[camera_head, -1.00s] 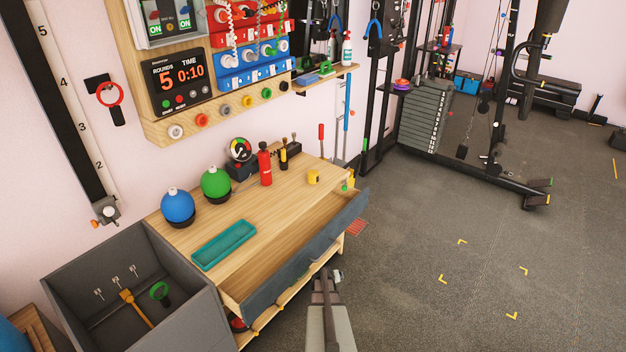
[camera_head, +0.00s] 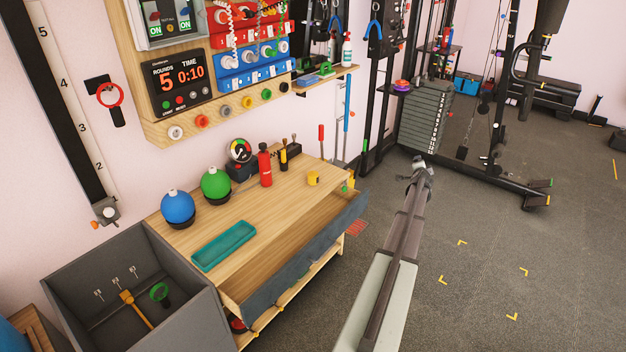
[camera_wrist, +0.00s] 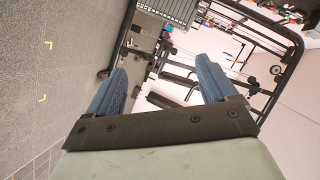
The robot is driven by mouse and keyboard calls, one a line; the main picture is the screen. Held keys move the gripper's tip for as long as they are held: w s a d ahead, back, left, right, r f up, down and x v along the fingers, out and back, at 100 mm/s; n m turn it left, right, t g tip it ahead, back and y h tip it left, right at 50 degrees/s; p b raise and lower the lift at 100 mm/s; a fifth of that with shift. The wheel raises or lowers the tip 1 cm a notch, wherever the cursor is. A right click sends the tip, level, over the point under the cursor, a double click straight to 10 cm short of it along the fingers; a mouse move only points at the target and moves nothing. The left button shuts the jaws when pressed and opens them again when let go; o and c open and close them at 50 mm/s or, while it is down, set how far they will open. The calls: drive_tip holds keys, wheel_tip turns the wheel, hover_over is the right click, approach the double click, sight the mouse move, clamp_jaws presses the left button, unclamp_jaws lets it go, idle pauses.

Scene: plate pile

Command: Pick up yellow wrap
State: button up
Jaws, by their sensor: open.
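A small yellow roll (camera_head: 313,178), which looks like the yellow wrap, stands on the right part of the wooden bench top. My gripper (camera_head: 418,165) is in the air to the right of the bench, apart from the roll. In the wrist view my gripper (camera_wrist: 165,80) has its two blue fingers spread wide with nothing between them. The wrist view is tilted and shows the floor and gym rack, and I cannot make out the yellow roll there.
The bench (camera_head: 262,215) has an open drawer (camera_head: 300,262) in front. A teal tray (camera_head: 224,246), blue ball (camera_head: 178,207), green ball (camera_head: 216,185) and red bottle (camera_head: 265,166) stand on top. A grey bin (camera_head: 75,262) is at left.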

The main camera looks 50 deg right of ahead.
drive_tip(key=d+r+m+t+h, duration=0.15)
drive_tip(key=d+r+m, duration=0.4)
drive_tip(key=r, duration=1.05)
drive_tip(key=w+a+f+n+t+y, duration=0.25)
drive_tip(key=w+n+y, duration=0.4)
drive_tip(key=w, duration=0.95)
drive_tip(key=n+g+y, duration=0.8)
drive_tip(key=g, duration=0.1)
approach(313, 173)
drive_tip(key=f, duration=0.3)
drive_tip(key=s+f, duration=0.1)
drive_tip(key=f, duration=0.1)
drive_tip(key=shift+d+f, duration=0.15)
drive_tip(key=shift+f, duration=0.1)
drive_tip(key=shift+w+f, duration=0.1)
drive_tip(key=shift+f, duration=1.2)
drive_tip(key=shift+w+f, duration=0.15)
drive_tip(key=shift+f, duration=1.15)
